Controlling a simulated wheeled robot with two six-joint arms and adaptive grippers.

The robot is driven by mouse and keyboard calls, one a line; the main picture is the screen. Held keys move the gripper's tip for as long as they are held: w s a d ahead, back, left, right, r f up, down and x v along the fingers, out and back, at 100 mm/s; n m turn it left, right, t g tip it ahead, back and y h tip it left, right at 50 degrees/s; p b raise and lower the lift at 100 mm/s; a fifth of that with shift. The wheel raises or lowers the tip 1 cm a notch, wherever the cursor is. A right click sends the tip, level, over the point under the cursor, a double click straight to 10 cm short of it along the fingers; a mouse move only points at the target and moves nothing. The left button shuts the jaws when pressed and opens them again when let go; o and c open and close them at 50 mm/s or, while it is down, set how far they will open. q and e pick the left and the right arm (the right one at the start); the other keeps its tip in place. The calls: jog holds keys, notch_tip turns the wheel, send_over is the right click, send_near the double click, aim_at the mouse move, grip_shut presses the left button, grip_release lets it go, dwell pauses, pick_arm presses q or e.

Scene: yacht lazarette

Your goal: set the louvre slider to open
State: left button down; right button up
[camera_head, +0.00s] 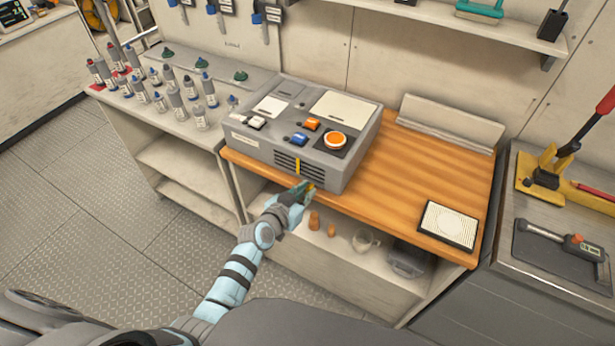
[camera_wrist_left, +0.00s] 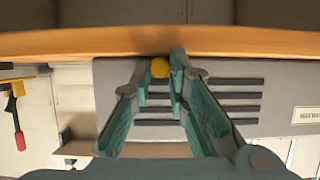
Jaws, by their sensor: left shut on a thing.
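A grey control box (camera_head: 262,151) stands on the wooden worktop. My left gripper (camera_head: 303,190) is low at the front of the box, by the worktop edge. In the left wrist view, my left gripper (camera_wrist_left: 160,64) has its fingers on both sides of a round yellow knob (camera_wrist_left: 160,69), shut on it. The louvre slots (camera_wrist_left: 225,97) show behind the fingers. The slider's full travel is hidden by the fingers. My right gripper is not in view.
On top of the box are an orange round button (camera_head: 335,140) and orange and blue switches. Several bottles (camera_head: 175,97) stand on the left counter. A white-ribbed pad (camera_head: 449,225) lies on the worktop (camera_head: 410,180), which is otherwise mostly clear right of the box.

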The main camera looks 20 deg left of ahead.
pick_arm(q)
jog(key=shift+d, duration=0.2)
jog(key=c, duration=1.5)
grip_release()
jog(key=shift+s, duration=0.1)
jog(key=shift+c, duration=0.2)
jog(key=shift+s, duration=0.1)
jog(key=v, duration=1.2)
